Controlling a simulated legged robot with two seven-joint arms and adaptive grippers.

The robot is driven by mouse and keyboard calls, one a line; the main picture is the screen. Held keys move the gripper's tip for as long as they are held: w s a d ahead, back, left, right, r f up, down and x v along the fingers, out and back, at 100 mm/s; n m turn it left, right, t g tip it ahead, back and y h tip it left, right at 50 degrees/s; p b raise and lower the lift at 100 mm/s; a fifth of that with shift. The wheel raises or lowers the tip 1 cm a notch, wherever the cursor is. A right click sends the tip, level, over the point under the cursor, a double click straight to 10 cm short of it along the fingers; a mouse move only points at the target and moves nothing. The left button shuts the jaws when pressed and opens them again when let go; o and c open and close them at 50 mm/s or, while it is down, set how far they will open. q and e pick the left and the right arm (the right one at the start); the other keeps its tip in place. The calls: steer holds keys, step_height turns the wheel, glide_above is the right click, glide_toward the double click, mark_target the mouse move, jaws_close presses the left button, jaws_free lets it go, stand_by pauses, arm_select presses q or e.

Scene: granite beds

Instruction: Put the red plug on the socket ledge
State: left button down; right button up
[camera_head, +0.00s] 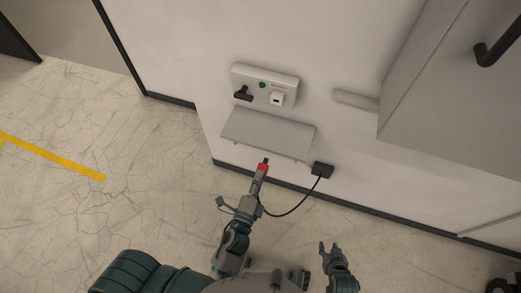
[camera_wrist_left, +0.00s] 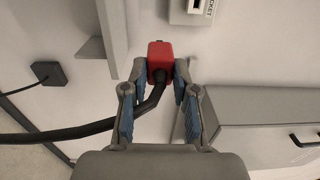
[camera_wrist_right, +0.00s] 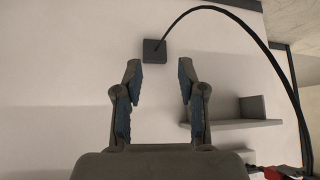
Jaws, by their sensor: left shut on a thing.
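The red plug (camera_head: 264,168) is held in my left gripper (camera_head: 262,172), just in front of the front edge of the grey socket ledge (camera_head: 268,133). In the left wrist view the red plug (camera_wrist_left: 160,52) sits between both fingertips, with its black cable running off to the left. The ledge is bare in the head view; part of it also shows in the left wrist view (camera_wrist_left: 114,35). The socket panel (camera_head: 288,81) is on the wall above the ledge. My right gripper (camera_head: 328,248) is open and empty, low and to the right; its spread fingers show in the right wrist view (camera_wrist_right: 160,75).
The plug's black cable loops to a black wall box (camera_head: 322,170) right of the ledge. A black plug (camera_head: 243,93) sits at the panel's left end. A grey cabinet (camera_head: 450,100) with a black handle (camera_head: 495,45) stands at the right. Open floor lies left.

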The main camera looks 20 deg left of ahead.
mark_target(260, 166)
arm_select(q)
steer(key=w+f, duration=0.1)
steer(key=w, duration=0.1)
steer(key=w+a+f, duration=0.1)
steer(key=w, duration=0.1)
steer(key=w+f, duration=0.1)
steer(key=w, duration=0.1)
steer(key=shift+w+a, duration=0.15)
steer(key=shift+a, duration=0.1)
arm_select(e)
steer(key=w+a+r+v, duration=0.1)
steer(key=v, duration=0.4)
arm_select(q)
steer(key=w+a+f+b, duration=0.2)
steer(key=w+f, duration=0.2)
steer(key=w, duration=0.3)
steer(key=shift+w+a+f+b, duration=0.15)
steer(key=shift+a+f+b, duration=0.05)
steer(key=shift+a+b, duration=0.2)
arm_select(e)
steer(key=w+a+r+t+y, duration=0.1)
steer(key=w+r+t, duration=0.2)
steer(key=w, duration=0.3)
steer(key=shift+a+r+t, duration=0.3)
steer(key=shift+t, duration=0.4)
arm_select(q)
steer(key=shift+f, duration=0.1)
